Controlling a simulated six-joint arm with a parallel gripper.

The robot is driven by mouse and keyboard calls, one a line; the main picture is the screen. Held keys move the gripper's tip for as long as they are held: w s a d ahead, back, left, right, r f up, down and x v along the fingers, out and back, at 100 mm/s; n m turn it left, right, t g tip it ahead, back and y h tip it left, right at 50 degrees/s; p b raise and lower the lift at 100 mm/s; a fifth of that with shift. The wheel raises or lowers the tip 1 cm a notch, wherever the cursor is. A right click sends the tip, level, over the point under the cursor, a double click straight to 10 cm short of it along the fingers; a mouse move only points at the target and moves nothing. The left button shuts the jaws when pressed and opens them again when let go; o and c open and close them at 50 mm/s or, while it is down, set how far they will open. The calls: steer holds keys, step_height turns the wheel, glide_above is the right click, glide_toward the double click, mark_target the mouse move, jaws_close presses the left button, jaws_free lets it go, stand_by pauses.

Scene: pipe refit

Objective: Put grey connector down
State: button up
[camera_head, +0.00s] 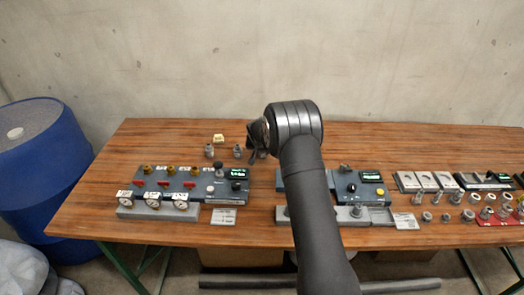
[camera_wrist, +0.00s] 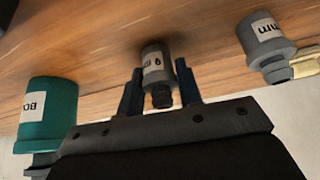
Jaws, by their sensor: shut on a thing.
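The grey connector (camera_wrist: 152,62), a short cylinder with a white label, is between the two dark fingers of my gripper (camera_wrist: 159,68) in the wrist view. The fingers are shut on its sides. Its wide end faces the wooden table, with a dark shadow close beside it; I cannot tell whether it touches. In the head view my gripper (camera_head: 257,150) is over the back part of the table, left of my arm. The small grey piece (camera_head: 238,151) just left of it appears to be the held connector.
A second grey connector (camera_wrist: 267,46) with a label stands to the right in the wrist view, beside a cream piece (camera_wrist: 305,64). A teal labelled cylinder (camera_wrist: 48,106) is at the left. A panel with gauges and red valves (camera_head: 165,185) lies in front of the connectors in the head view.

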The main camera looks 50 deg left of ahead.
steer(key=o, duration=1)
steer(key=shift+f, duration=0.1)
steer(key=shift+c, duration=0.2)
steer(key=shift+s+r, duration=0.1)
steer(key=shift+r, duration=0.35)
steer(key=v, duration=1.1)
steer(key=shift+d, duration=0.15)
steer(key=shift+s+r, duration=0.1)
steer(key=shift+r, duration=0.05)
